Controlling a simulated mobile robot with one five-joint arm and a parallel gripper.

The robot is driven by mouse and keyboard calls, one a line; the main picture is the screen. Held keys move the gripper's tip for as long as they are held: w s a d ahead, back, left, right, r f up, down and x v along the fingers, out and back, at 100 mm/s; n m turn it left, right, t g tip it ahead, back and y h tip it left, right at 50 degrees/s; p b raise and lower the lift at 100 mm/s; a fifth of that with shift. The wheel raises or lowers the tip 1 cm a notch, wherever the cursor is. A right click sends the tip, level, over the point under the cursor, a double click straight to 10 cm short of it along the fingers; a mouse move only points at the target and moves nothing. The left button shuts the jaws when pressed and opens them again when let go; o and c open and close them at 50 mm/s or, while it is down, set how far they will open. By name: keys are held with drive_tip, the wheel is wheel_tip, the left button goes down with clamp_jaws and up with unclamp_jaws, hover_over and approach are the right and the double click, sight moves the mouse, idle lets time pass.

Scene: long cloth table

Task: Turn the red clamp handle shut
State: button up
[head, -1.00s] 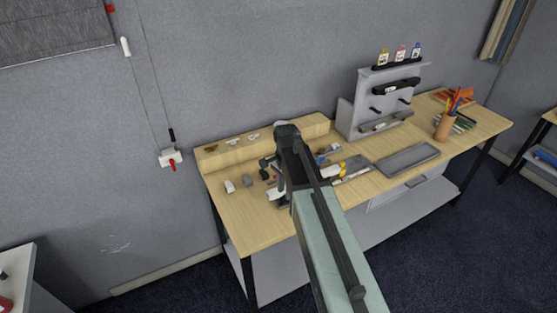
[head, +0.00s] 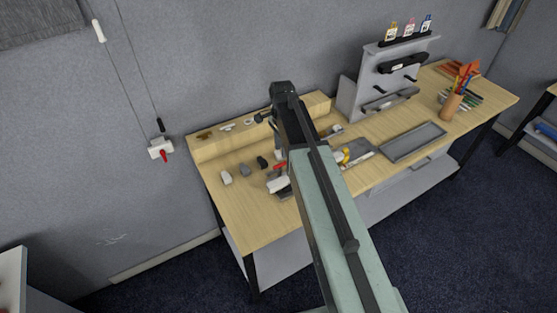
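A small red handle (head: 280,166) shows on the tabletop just left of my arm, among dark and grey parts that my arm partly covers. Another red lever (head: 164,155) hangs from a white box (head: 158,149) on the wall, left of the table. I cannot tell for sure which one is the clamp handle, or how far either is turned. My gripper (head: 266,117) is at the far end of my arm, over the back of the table, apart from the wall box. Its fingers are too small and dark to tell if they are open.
The wooden table (head: 235,215) has a raised ledge (head: 215,148) along its back left. Small grey blocks (head: 226,177) lie near the left end. A grey rack (head: 365,80), a tray (head: 412,142) and a pencil cup (head: 450,107) stand to the right. Cords run up the wall.

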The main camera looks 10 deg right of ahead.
sight(280, 164)
drive_tip(key=f+b, duration=0.4)
drive_tip(key=f, duration=0.1)
drive_tip(key=f+b, duration=0.2)
drive_tip(key=shift+a+f+b, duration=0.3)
drive_tip(key=shift+b, duration=0.1)
drive_tip(key=shift+r, duration=0.15)
drive_tip(key=shift+c, duration=0.3)
clamp_jaws()
drive_tip(key=shift+d, duration=0.1)
